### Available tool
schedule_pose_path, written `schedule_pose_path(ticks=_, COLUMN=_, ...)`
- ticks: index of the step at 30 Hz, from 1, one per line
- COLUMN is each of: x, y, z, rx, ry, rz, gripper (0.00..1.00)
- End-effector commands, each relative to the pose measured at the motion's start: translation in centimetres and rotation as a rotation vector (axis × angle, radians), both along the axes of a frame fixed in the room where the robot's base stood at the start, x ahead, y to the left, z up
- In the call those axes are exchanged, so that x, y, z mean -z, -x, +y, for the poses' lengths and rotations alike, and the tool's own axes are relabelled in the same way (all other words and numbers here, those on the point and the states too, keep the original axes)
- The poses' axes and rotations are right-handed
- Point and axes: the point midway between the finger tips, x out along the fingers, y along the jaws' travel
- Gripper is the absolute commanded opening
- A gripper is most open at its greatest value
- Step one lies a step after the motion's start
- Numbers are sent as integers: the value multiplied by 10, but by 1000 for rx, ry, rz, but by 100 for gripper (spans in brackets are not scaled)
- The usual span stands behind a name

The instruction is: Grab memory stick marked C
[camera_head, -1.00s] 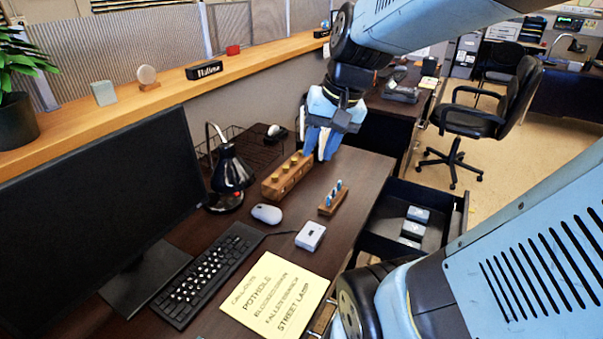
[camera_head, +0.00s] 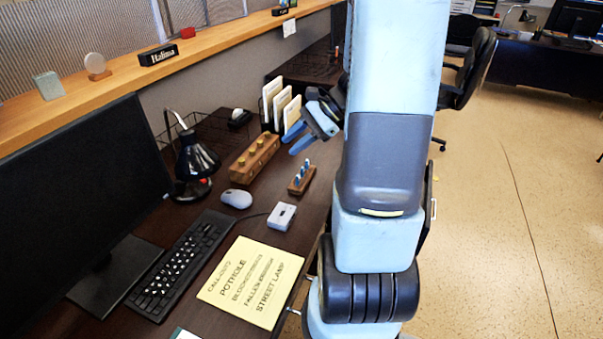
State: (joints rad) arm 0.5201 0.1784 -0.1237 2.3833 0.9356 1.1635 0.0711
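Several small blue memory sticks (camera_head: 303,173) stand upright in a small wooden holder (camera_head: 296,189) on the desk. Their letters are too small to read, so I cannot tell which is marked C. My gripper (camera_head: 292,142) is above and behind the holder, tilted down to the left. Its two blue fingers are apart with nothing seen between them. It is clear of the sticks.
A wooden block with brass knobs (camera_head: 254,158) stands left of the holder, with upright white cards (camera_head: 271,99) behind. My arm hides the desk's right side.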

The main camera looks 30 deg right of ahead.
Motion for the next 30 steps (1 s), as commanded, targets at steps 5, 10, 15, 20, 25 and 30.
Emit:
schedule_pose_path(ticks=5, x=33, y=-14, z=-33, rx=182, ry=-133, rz=63, gripper=32)
schedule_pose_path(ticks=10, x=65, y=-23, z=-67, rx=358, ry=-250, rz=111, gripper=32)
schedule_pose_path(ticks=15, x=100, y=-26, z=-104, rx=540, ry=-359, rz=150, gripper=32)
schedule_pose_path(ticks=20, x=132, y=-23, z=-137, rx=692, ry=-443, rz=178, gripper=32)
schedule_pose_path(ticks=25, x=156, y=-19, z=-158, rx=799, ry=-500, rz=194, gripper=32)
schedule_pose_path(ticks=30, x=166, y=-19, z=-165, rx=840, ry=-521, rz=199, gripper=32)
